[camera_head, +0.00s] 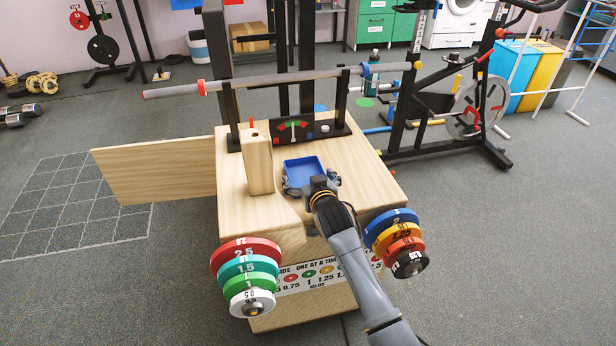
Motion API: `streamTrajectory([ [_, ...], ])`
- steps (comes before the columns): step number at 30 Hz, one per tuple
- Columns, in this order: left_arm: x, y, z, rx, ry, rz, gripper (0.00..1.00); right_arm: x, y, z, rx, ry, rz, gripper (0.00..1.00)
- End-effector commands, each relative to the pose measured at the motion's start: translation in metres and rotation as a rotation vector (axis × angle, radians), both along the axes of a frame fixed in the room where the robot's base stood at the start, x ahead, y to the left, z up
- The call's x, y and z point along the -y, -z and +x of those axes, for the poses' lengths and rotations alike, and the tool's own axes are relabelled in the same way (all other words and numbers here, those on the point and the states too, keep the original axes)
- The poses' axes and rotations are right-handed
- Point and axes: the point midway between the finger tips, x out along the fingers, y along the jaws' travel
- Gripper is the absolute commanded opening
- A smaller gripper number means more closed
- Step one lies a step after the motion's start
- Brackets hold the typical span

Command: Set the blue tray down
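The small square blue tray (304,163) is at the middle of the wooden bench top (355,165), level or nearly so. I cannot tell whether it rests on the wood or sits just above it. My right gripper (312,184) reaches in from the lower right and is at the tray's near edge. Its dark fingers are spread wide, one near each side of the tray. The gripper hides part of the near rim, and contact with the tray is unclear. My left gripper is not in view.
A wooden block (258,165) stands left of the tray. A dial panel (295,130) and a long bar (300,77) are behind it. Weight plates hang at the bench's front left (248,270) and front right (398,238). A wooden board (155,170) juts out left.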

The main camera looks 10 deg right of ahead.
Motion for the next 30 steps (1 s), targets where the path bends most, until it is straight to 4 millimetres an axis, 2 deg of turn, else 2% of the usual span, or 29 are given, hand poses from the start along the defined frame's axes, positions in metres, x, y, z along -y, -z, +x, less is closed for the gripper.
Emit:
streamTrajectory([
  [8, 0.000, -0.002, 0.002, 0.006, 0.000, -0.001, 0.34, 0.000, -0.004, -0.002, 0.000, 0.000, 0.000, 1.00],
  [14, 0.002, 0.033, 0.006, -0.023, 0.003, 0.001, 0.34, 0.001, -0.014, -0.030, 0.000, 0.000, 0.001, 1.00],
  [21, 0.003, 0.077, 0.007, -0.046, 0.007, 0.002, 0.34, 0.003, -0.029, -0.080, -0.002, 0.000, 0.000, 1.00],
  [25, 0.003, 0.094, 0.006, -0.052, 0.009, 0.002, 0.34, 0.004, -0.034, -0.099, -0.001, 0.000, 0.000, 1.00],
  [30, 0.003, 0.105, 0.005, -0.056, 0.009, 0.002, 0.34, 0.004, -0.039, -0.112, 0.000, 0.001, 0.000, 1.00],
])
